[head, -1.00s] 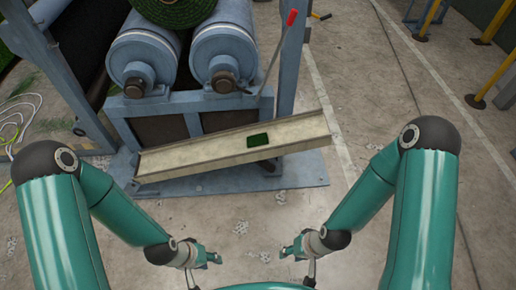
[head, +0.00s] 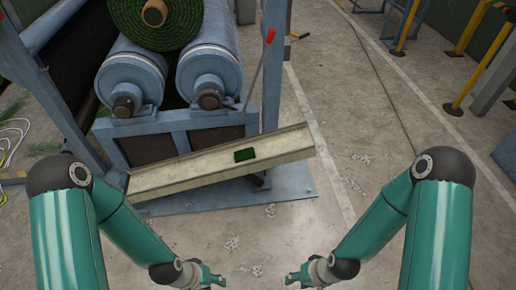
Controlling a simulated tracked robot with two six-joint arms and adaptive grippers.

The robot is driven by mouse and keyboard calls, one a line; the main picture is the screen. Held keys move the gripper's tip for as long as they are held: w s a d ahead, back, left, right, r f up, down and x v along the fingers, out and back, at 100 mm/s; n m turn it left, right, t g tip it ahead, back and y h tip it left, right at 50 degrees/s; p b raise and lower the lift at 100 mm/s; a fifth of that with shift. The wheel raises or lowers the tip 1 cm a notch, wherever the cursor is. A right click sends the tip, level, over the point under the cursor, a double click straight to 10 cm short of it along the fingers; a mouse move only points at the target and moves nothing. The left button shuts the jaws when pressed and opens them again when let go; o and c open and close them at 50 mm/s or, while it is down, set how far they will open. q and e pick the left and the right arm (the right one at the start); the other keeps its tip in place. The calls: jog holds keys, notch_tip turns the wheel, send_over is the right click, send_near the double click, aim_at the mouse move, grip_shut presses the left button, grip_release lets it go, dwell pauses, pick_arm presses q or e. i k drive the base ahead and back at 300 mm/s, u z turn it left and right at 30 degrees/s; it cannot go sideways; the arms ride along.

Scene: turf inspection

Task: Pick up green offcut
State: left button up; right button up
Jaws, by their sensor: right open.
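The green offcut (head: 245,155) is a small dark green rectangle. It lies on the pale sloping tray (head: 180,178) at the front of the roller machine, right of the tray's middle. My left gripper (head: 213,280) is low in the head view, in front of the tray and well apart from the offcut; its jaw state is too small to make out. My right gripper (head: 294,279) is open and empty, low in the view to the right, also well apart from the offcut.
Two blue-grey rollers (head: 131,80) and a green turf roll (head: 165,22) stand behind the tray. Yellow posts (head: 470,65) stand at the far right. The concrete floor before the tray carries scattered pale scraps.

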aim_at(242, 156)
jog(key=z, duration=0.1)
jog(key=i, duration=1.8)
jog(key=u, duration=0.8)
jog(key=k, duration=0.85)
jog(key=u, duration=0.2)
jog(key=i, duration=0.85)
jog(key=z, duration=0.15)
